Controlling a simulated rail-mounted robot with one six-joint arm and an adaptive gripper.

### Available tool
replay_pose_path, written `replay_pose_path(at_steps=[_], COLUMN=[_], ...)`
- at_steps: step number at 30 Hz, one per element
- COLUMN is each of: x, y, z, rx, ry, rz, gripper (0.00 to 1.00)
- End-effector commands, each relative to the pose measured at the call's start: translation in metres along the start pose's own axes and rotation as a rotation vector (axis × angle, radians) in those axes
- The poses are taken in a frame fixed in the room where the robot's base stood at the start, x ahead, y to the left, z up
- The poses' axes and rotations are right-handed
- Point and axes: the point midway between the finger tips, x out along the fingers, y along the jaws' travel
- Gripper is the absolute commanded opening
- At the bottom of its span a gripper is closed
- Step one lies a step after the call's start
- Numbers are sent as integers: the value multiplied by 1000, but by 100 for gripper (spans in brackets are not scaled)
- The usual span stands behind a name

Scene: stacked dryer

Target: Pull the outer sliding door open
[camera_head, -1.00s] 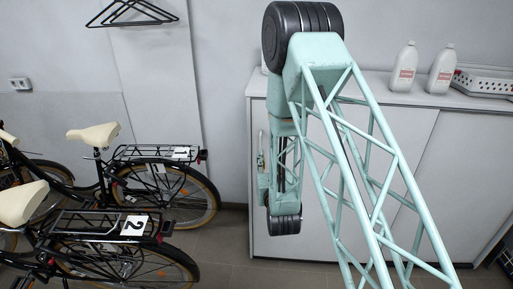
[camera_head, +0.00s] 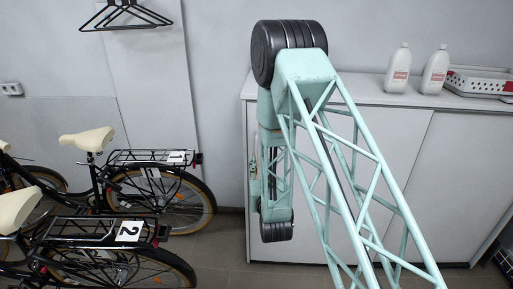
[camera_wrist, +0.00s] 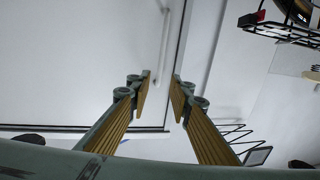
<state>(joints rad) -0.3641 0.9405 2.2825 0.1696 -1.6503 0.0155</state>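The white cabinet (camera_head: 380,185) stands against the wall with flat sliding doors. A near-vertical seam divides its front, and the right door (camera_head: 465,170) is plain. The left door (camera_head: 345,235) is partly covered by my arm. In the wrist view, a white door panel (camera_wrist: 80,60) fills the left side, with a slim light vertical bar handle (camera_wrist: 166,50) near its dark edge. My gripper (camera_wrist: 161,78) is open, with its two yellow-padded fingers apart. The handle shows between the fingertips in the picture; contact cannot be told. In the head view the fingers are mostly hidden.
Two white bottles (camera_head: 434,72) and a white basket (camera_head: 482,82) stand on the cabinet top. Two black bicycles (camera_head: 150,190) with numbered racks stand at left, close to the cabinet's left end. Black hangers (camera_head: 126,16) hang on the wall. Some floor is free between.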

Motion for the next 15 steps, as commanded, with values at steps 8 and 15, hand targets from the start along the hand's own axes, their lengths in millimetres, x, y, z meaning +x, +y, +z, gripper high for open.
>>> replay_pose_path(at_steps=[8, 15], x=[32, 63], y=[0, 1], z=[0, 0], rx=[1, 0], ry=[3, 3], rz=[0, 1], gripper=[19, 19])
